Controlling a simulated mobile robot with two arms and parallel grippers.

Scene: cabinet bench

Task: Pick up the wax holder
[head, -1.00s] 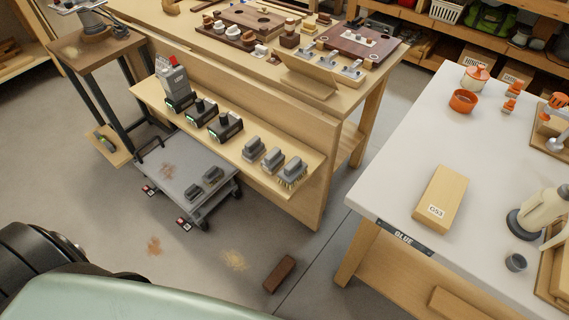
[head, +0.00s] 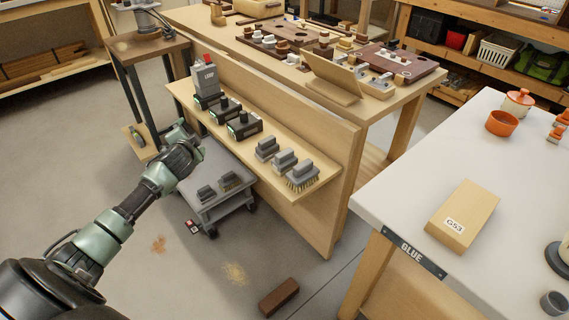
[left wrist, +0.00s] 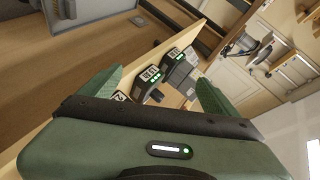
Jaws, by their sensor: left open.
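I cannot tell for sure which thing is the wax holder; no label naming it is readable. My left gripper (head: 186,136) is open and empty, just left of the bench's side shelf (head: 262,160). In the left wrist view its two green fingers (left wrist: 155,88) are spread apart, with black battery-like blocks (left wrist: 147,82) with green lights beyond them. My right gripper is not in view.
Several grey brushes (head: 284,161) stand at the shelf's near end. A low grey cart (head: 218,198) stands below the shelf. A white table (head: 400,185) holds a wooden block marked G53 (head: 463,214) and an orange bowl (head: 501,123). A brown block (head: 278,297) lies on the floor.

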